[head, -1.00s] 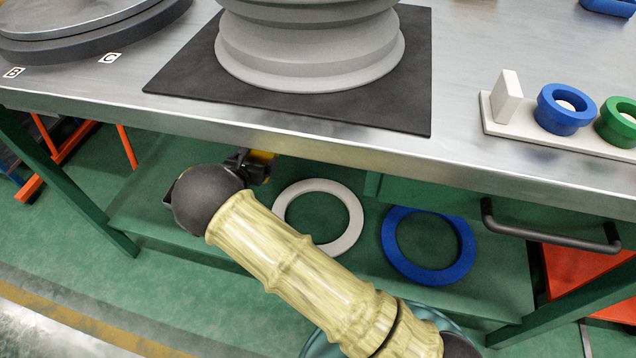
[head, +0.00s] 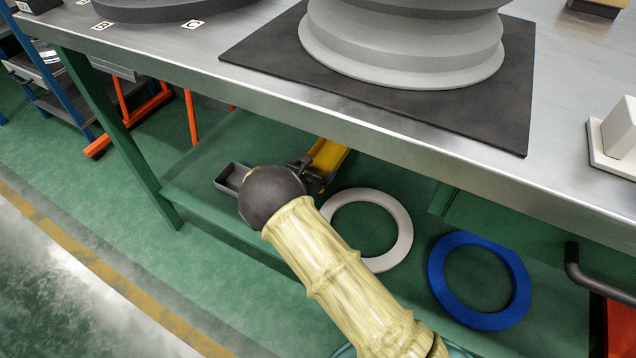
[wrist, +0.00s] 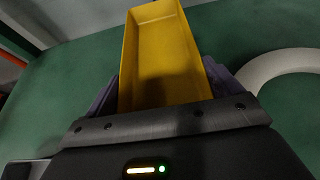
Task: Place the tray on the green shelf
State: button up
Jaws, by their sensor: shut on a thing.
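The yellow tray (wrist: 165,60) is an open, empty rectangular box. In the wrist view its near end sits between the fingers of my gripper (wrist: 160,100), which is shut on it. In the head view the tray (head: 328,157) shows only in part, below the bench edge and beyond my dark wrist. My gripper (head: 315,178) is mostly hidden behind that wrist. The green shelf (head: 225,150) lies under the bench top. The tray is over the shelf, but I cannot tell whether it touches it.
A white ring (head: 398,225) and a blue ring (head: 437,275) lie on the shelf right of the tray. The steel bench top (head: 200,62) overhangs the shelf, with a grey wheel (head: 400,45) on a black mat (head: 260,55).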

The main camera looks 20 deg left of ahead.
jog(key=shift+f+b, duration=1.15)
jog(key=shift+f, duration=0.7)
jog(key=shift+f, duration=0.1)
jog(key=o, duration=0.7)
